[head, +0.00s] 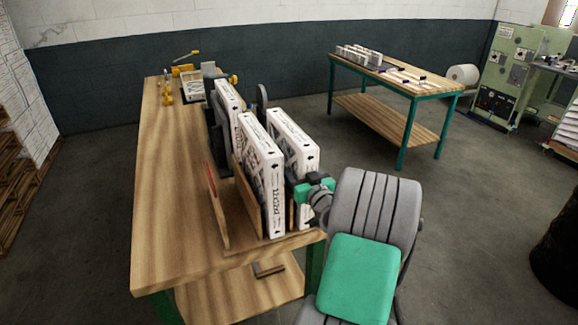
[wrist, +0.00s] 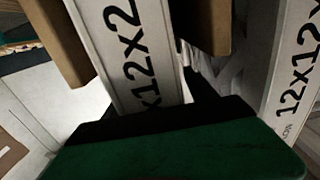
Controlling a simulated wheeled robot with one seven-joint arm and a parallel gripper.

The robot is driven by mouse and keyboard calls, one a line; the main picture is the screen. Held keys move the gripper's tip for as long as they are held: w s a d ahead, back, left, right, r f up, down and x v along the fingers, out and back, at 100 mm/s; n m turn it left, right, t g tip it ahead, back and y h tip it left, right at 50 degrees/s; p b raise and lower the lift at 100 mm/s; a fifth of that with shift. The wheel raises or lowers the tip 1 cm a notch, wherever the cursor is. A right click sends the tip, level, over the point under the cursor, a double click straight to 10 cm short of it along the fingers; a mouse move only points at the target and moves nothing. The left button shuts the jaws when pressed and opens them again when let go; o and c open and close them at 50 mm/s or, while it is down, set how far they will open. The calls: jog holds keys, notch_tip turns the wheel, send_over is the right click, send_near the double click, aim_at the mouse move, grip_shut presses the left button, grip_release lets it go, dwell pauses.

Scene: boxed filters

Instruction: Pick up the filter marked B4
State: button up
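White boxed filters stand upright in a wooden rack on the bench. The front left filter (head: 262,175) has dark print on its narrow edge, and the front right filter (head: 293,145) stands beside it. I cannot read a B4 mark on any of them. My gripper (head: 303,190), green and dark, is low at the right side of the front filters; its fingertips are hidden. In the wrist view, a filter edge (wrist: 135,45) printed "12x2" rises beyond my green and black gripper (wrist: 165,120), and another printed edge (wrist: 292,85) is at right. I see no clear grip.
Upright wooden dividers (head: 218,207) flank the filters. A second table (head: 425,88) with items stands at the back right, beside open floor.

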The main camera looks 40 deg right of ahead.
grip_shut()
dwell(0.5)
jog(key=shift+r, duration=0.15)
